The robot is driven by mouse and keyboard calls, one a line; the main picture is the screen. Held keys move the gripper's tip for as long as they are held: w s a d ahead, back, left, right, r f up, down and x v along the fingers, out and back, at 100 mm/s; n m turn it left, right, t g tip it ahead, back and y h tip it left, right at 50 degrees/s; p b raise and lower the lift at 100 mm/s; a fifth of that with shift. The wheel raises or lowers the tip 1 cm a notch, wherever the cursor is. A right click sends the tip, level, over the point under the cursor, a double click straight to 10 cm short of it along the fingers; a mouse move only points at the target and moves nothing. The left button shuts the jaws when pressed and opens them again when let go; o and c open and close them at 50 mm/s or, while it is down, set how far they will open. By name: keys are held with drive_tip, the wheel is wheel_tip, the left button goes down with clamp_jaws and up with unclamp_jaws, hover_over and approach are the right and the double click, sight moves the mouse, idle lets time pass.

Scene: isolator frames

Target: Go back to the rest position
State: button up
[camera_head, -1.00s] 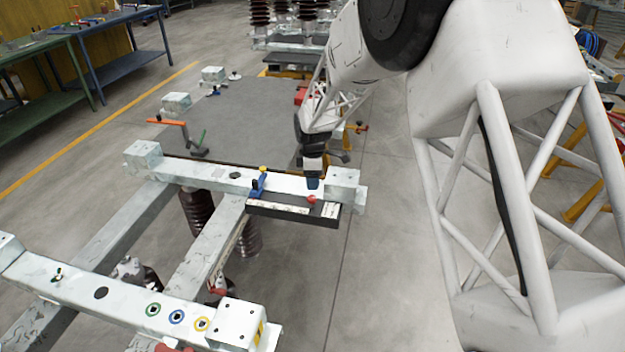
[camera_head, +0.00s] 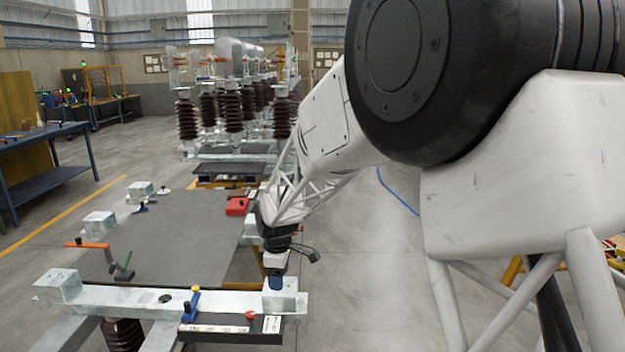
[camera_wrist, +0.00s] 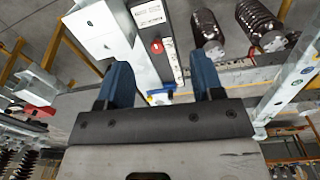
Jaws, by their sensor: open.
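My gripper (camera_head: 276,278) is above the right end of the near white crossbeam (camera_head: 130,300) in the head view. In the wrist view its two blue fingers (camera_wrist: 162,85) stand wide apart with nothing held between them. The dark tray (camera_head: 232,332) is fixed along the beam's front side, just left of and below my gripper. It carries a red knob (camera_head: 250,316) and pale labels. A blue clamp with a yellow top (camera_head: 191,303) stands at the tray's left end. The tray also shows beyond the fingers in the wrist view (camera_wrist: 172,45).
A grey mat (camera_head: 185,235) lies behind the beam, with a red box (camera_head: 237,206) at its right. An orange-handled tool (camera_head: 88,245) is at the left. Brown insulators (camera_head: 232,112) stand in the background. A blue workbench (camera_head: 45,180) is at far left. Open floor lies right of the frame.

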drive_tip(key=s+d+r+m+t, duration=0.1)
drive_tip(key=s+d+r+m, duration=0.3)
drive_tip(key=s+d+r, duration=0.4)
drive_tip(key=s+d+r+m, duration=0.5)
drive_tip(key=s+d, duration=0.5)
drive_tip(key=s+d+m, duration=0.4)
drive_tip(key=s+d, duration=0.1)
drive_tip(key=s, duration=0.5)
drive_tip(key=s+d+m+t, duration=0.1)
drive_tip(key=s+d+m, duration=0.3)
drive_tip(key=s, duration=0.7)
drive_tip(key=shift+s+d+r, duration=0.2)
drive_tip(key=shift+d+r, duration=0.15)
drive_tip(key=shift+r, duration=0.1)
